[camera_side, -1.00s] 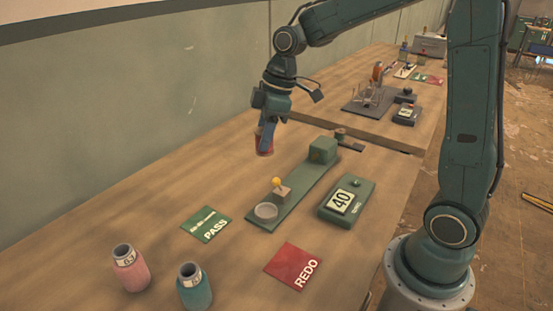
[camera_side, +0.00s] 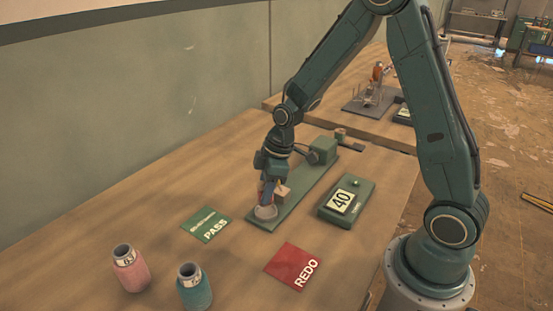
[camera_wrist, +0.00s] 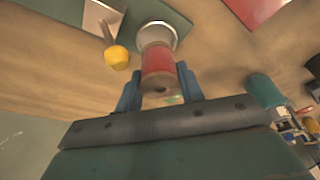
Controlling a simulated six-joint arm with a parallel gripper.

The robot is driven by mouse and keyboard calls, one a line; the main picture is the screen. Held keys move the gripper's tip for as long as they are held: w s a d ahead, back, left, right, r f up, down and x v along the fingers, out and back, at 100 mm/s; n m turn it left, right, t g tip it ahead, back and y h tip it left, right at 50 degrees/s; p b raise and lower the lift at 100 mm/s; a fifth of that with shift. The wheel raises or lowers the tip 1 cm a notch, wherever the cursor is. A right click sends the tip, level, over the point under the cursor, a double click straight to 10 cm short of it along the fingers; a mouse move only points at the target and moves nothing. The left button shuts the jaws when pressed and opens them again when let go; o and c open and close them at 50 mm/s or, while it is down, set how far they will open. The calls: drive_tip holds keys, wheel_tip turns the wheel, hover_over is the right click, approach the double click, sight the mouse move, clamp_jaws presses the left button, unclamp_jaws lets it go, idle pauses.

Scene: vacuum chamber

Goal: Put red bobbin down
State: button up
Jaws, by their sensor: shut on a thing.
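The red bobbin (camera_wrist: 158,66) is between the two blue fingers of my gripper (camera_wrist: 159,84), which are shut on it. In the wrist view its far end overlaps the pale round dish (camera_wrist: 157,32). In the side view my gripper (camera_side: 267,194) is low, pointing down at the dish (camera_side: 265,213) on the green base. The bobbin is mostly hidden there behind the fingers. I cannot tell whether it touches the dish.
A yellow knob (camera_wrist: 117,57) stands close beside the dish. The green base (camera_side: 304,191) runs back from it, with a counter box (camera_side: 345,199) reading 40 alongside.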

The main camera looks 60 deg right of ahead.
drive_tip(key=shift+f, duration=0.2)
drive_tip(key=shift+f, duration=1.85)
drive_tip(key=o, duration=1.1)
drive_tip(key=shift+f, duration=0.1)
drive_tip(key=shift+c, duration=0.2)
drive_tip(key=v, duration=1.2)
